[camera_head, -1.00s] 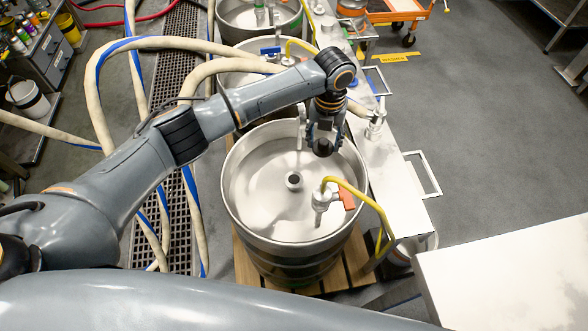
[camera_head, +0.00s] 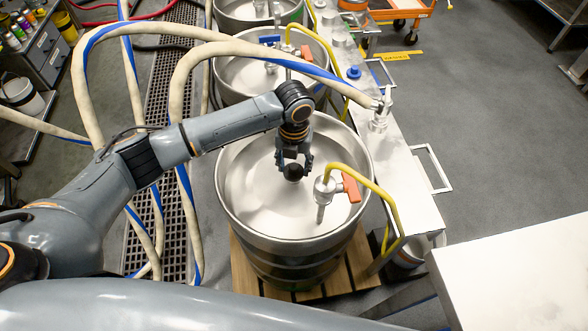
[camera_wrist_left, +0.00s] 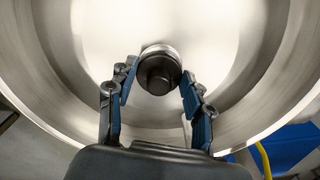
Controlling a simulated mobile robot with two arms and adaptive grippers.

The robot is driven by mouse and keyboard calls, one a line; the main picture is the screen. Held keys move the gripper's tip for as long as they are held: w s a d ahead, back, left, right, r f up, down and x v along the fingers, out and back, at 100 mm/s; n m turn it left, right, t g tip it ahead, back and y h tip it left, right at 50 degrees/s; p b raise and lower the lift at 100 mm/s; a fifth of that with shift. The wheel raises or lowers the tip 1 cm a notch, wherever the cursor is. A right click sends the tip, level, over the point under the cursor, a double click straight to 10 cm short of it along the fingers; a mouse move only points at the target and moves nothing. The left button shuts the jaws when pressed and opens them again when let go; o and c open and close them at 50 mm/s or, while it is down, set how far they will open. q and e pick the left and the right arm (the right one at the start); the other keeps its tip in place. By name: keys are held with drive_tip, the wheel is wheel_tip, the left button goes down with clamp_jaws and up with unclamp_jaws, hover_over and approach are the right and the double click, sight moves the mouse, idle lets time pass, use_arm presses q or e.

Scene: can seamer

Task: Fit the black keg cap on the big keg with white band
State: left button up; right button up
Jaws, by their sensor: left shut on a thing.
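The black keg cap (camera_head: 293,172) is between the fingers of my left gripper (camera_head: 293,163), above the middle of the big keg's top. The big keg (camera_head: 248,205) is an open-rimmed metal drum with a recessed silver top. In the left wrist view, the round black cap (camera_wrist_left: 158,74) lies between the fingertips of my left gripper (camera_wrist_left: 160,84). A silver ring shows just behind the cap. The keg's centre neck is otherwise hidden by the cap and gripper. I cannot tell whether the cap touches or sits on it. My right gripper is not in view.
A silver valve (camera_head: 324,188) with an orange handle and yellow hose (camera_head: 375,187) stands close right of the gripper. Thick beige hoses (camera_head: 185,110) arch behind my arm. More kegs stand behind. A metal bench (camera_head: 400,165) runs along the right side.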

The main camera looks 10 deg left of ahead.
sight(294, 165)
use_arm(q)
drive_tip(key=shift+r, duration=0.1)
drive_tip(key=o, duration=0.9)
drive_tip(key=shift+f, duration=0.2)
drive_tip(key=shift+r, duration=0.15)
wheel_tip(294, 165, up, 12)
drive_tip(key=shift+r+p, duration=0.1)
drive_tip(key=shift+p, duration=0.35)
